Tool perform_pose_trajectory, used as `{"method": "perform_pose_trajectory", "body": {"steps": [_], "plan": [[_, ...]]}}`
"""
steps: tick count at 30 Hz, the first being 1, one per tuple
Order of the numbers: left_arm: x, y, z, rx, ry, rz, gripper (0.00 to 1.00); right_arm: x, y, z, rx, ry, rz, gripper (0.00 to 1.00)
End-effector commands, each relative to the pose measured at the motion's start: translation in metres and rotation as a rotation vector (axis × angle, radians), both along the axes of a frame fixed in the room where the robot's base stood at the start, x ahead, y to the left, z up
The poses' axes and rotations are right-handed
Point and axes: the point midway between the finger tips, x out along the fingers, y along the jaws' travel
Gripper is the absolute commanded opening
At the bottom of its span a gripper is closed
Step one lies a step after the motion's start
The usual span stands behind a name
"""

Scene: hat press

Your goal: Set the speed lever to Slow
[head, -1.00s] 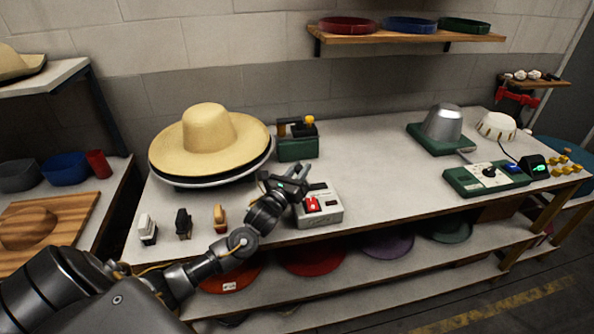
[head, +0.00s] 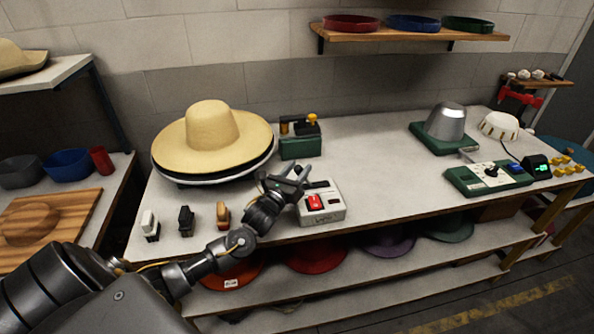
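My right gripper is not in view.
A green panel with a dial (head: 490,172) and a metal dome (head: 446,121) are at right. The table's middle is clear.

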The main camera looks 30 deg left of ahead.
Motion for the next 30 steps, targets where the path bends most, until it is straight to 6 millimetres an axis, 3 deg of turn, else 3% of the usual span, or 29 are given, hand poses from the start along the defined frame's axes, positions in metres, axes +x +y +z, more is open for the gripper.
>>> {"method": "perform_pose_trajectory", "body": {"steps": [7, 12, 21, 30], "plan": [[0.000, -0.001, 0.007, 0.000, -0.005, -0.002, 0.44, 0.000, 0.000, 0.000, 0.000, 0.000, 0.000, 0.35], [-0.001, 0.002, 0.033, 0.001, -0.006, 0.000, 0.44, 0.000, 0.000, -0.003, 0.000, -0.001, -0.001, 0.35], [-0.045, -0.026, 0.090, -0.003, -0.006, -0.003, 0.44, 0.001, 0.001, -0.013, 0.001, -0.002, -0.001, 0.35], [-0.097, -0.059, 0.117, -0.007, -0.002, -0.001, 0.44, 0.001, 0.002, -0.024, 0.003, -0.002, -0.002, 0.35]]}}
